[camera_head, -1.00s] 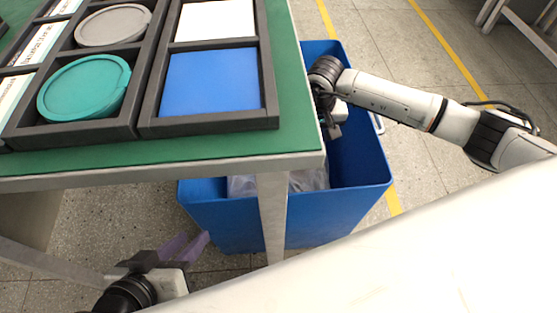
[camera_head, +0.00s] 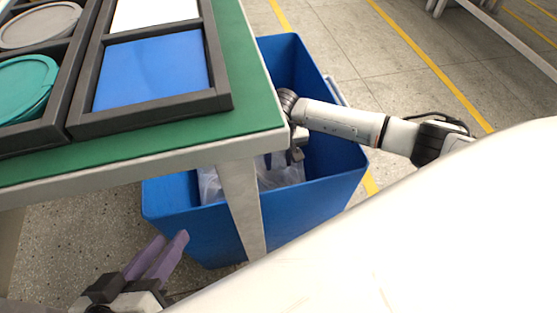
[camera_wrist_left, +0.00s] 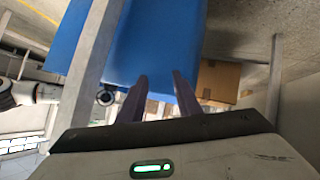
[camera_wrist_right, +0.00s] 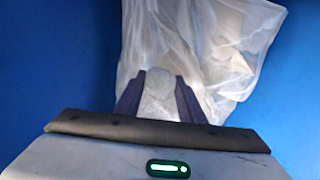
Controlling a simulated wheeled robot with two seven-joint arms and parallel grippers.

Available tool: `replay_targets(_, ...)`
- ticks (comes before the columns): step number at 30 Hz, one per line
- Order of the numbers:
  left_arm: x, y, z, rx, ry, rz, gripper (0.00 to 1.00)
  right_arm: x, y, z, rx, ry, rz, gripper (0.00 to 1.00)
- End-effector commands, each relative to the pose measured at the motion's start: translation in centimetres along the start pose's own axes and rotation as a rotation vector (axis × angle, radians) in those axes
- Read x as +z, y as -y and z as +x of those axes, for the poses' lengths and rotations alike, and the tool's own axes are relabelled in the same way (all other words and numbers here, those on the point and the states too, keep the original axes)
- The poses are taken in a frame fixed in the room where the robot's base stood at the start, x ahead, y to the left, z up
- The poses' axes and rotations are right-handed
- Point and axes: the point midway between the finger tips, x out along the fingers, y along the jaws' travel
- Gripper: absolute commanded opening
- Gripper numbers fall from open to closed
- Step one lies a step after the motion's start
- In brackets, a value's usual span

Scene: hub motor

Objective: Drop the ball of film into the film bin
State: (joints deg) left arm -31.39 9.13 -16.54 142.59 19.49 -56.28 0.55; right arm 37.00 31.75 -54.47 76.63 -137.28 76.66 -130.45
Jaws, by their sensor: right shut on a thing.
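The blue film bin (camera_head: 330,185) stands on the floor beside the green-topped table. My right gripper (camera_wrist_right: 160,92) is inside the bin, shut on a small whitish ball of film (camera_wrist_right: 160,104). More crumpled clear film (camera_wrist_right: 232,50) lies behind and below the ball in the right wrist view. I cannot tell whether the ball touches that film. In the head view this film (camera_head: 285,177) shows low in the bin, partly hidden by a table leg. My left gripper (camera_head: 157,257) is in front of the bin, empty, its purple fingers apart; they also show in the left wrist view (camera_wrist_left: 159,82).
The table edge (camera_head: 262,110) and its leg (camera_head: 240,205) overhang and cover part of the bin. A black tray (camera_head: 223,85) with blue and teal pieces sits on the table. A cardboard box (camera_wrist_left: 218,80) shows in the left wrist view. Floor right of the bin is clear.

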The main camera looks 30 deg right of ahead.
Motion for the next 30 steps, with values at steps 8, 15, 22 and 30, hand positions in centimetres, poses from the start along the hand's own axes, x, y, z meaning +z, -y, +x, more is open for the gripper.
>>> replay_targets(8,0.1,0.0,0.0,0.0,0.001,0.0,0.31,0.1,0.0,0.3,0.001,0.001,0.0,0.54)
replay_targets(15,0.1,0.0,0.1,0.0,0.002,0.0,0.31,0.1,0.0,0.3,0.001,0.001,0.0,0.54)
replay_targets(22,-0.4,0.0,-0.4,-0.01,0.009,0.008,0.31,-0.2,-0.1,-1.7,0.001,-0.003,0.0,0.54)
replay_targets(30,2.0,1.9,0.1,-0.081,0.125,0.032,0.31,-0.2,-0.1,-7.7,0.001,-0.004,-0.001,0.54)
